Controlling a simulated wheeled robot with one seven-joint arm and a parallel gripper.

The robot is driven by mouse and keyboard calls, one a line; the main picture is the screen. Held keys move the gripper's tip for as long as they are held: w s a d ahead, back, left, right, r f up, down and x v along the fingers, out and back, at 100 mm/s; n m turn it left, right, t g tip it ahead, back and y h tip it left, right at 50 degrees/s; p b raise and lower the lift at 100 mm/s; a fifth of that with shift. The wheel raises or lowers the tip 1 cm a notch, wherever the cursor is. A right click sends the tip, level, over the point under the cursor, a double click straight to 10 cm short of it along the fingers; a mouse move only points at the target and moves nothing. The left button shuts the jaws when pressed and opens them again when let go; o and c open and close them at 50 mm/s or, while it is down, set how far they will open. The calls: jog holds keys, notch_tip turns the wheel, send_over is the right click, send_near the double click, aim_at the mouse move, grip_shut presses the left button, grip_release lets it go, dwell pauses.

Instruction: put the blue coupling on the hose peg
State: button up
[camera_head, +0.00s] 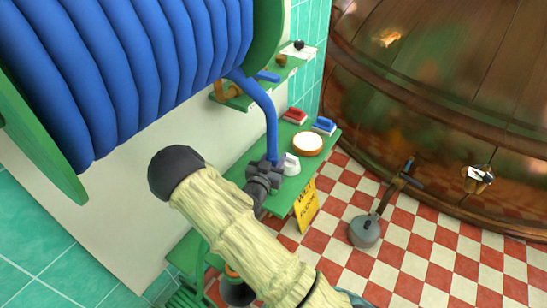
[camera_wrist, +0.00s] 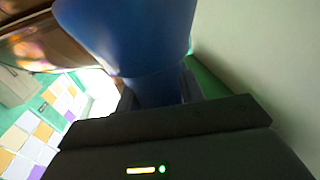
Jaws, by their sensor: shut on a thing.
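My gripper (camera_head: 264,173) is shut around the lower end of the blue hose (camera_head: 264,108), above the green table. In the wrist view, the blue coupling (camera_wrist: 157,88) is between the dark fingers, with a wider blue part (camera_wrist: 125,35) beyond it. In the head view the fingers hide most of the coupling. The hose runs up to the large reel (camera_head: 110,65) at the upper left. I cannot make out the hose peg in either view.
The green table (camera_head: 238,172) holds a white-topped round tin (camera_head: 308,143), a white object (camera_head: 290,164) close beside my gripper, and red (camera_head: 295,115) and blue (camera_head: 324,125) brushes. A small shelf (camera_head: 240,101) is above. A copper kettle (camera_head: 440,110) and yellow sign (camera_head: 306,206) stand right.

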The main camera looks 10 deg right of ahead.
notch_tip(320, 180, down, 4)
jog(key=b, duration=0.2)
jog(key=shift+d+f+b, duration=0.15)
jog(key=shift+b, duration=0.25)
jog(key=shift+f+b, duration=0.4)
jog(key=shift+f, duration=0.25)
jog(key=shift+a, duration=0.2)
jog(key=shift+s, duration=0.1)
jog(key=shift+d+f+b, duration=0.1)
jog(key=shift+f+b, duration=0.35)
jog(key=shift+f, duration=0.05)
jog(key=o, duration=1)
jog(key=shift+f, duration=0.1)
jog(key=p+v, duration=0.1)
jog(key=v, duration=1.1)
